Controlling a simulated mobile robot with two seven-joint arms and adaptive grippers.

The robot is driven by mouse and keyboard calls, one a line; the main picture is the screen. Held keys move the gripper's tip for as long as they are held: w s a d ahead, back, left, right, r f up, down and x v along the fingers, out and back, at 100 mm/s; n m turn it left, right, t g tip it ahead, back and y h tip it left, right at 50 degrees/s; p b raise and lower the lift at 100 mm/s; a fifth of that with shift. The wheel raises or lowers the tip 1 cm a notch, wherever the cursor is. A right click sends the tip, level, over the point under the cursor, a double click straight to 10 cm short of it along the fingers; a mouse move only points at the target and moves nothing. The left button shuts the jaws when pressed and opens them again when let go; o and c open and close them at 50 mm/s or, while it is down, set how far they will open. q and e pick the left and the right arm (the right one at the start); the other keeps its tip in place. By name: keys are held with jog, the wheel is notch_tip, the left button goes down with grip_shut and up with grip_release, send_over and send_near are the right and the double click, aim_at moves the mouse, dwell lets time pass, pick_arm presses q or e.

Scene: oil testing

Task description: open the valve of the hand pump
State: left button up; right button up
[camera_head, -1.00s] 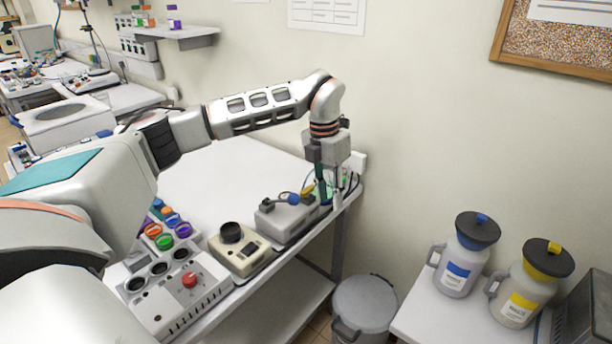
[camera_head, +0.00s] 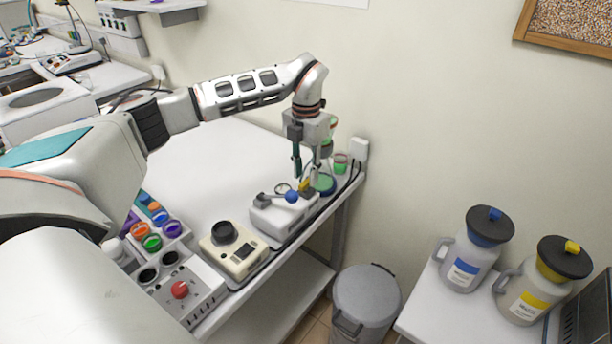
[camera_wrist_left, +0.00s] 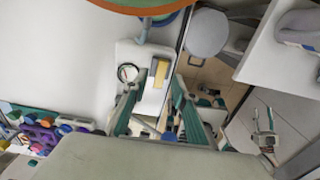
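The hand pump (camera_head: 277,219) is a pale grey box at the table's right edge, with a blue ball (camera_head: 292,197) and a yellow part (camera_head: 305,187) on top that looks like its valve. My left gripper (camera_head: 308,177) points down just above the yellow end of the pump. In the left wrist view its two teal fingers (camera_wrist_left: 157,92) are apart, with the pump (camera_wrist_left: 152,98) and the yellow part (camera_wrist_left: 160,72) beyond and between them. The gap between fingers and yellow part, if any, is hard to judge.
A beige device (camera_head: 233,252) with a black knob and a red-button box (camera_head: 190,296) stand nearer on the table. Green-red containers (camera_head: 341,164) stand behind the pump. A grey bin (camera_head: 366,300) is below. The table (camera_head: 225,150) behind is clear.

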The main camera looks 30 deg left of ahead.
pick_arm(q)
jog(key=shift+f, duration=0.95)
jog(key=shift+c, duration=0.4)
grip_shut()
